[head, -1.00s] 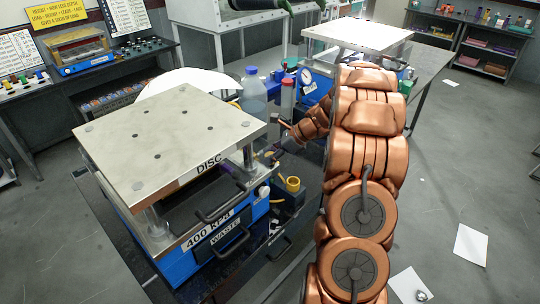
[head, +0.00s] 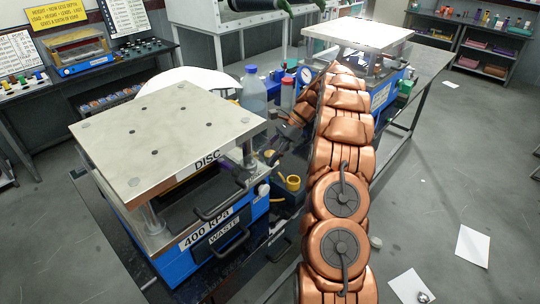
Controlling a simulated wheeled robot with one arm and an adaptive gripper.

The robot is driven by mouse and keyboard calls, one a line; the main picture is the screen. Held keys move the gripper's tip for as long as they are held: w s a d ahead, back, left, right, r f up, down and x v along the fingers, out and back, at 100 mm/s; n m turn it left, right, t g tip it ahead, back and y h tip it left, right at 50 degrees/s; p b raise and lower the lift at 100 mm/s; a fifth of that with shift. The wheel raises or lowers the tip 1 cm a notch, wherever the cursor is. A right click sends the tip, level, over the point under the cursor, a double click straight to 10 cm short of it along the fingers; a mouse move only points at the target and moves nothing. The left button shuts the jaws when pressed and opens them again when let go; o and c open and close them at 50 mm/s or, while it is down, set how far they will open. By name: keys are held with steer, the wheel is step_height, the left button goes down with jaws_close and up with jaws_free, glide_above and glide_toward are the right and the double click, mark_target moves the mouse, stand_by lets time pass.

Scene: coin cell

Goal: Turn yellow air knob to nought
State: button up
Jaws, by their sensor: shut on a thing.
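The blue press (head: 165,262) stands at the left front with a flat pale metal plate (head: 165,125) on top, a "DISC" label and a "400 kPa" label. My gripper (head: 268,157) is small and dark at the right rear corner of this press, reaching down from the upper right. It is shut at a small yellow spot by its tips, which seems to be the yellow air knob. The fingers and wrist hide most of it, and its pointer and scale cannot be read. A yellow ring-shaped part (head: 292,182) sits just right of and below the gripper.
Dark bar handles (head: 222,211) jut from the press front, below my gripper. A blue-capped bottle (head: 253,95) and a red-capped bottle (head: 287,95) stand behind it. A second press with a metal plate (head: 357,33) stands farther back. The floor at right is open, with papers (head: 472,246).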

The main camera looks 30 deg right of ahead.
steer(key=shift+n+g, duration=0.5)
steer(key=shift+n, duration=0.1)
steer(key=o, duration=1.2)
steer(key=shift+c, duration=0.2)
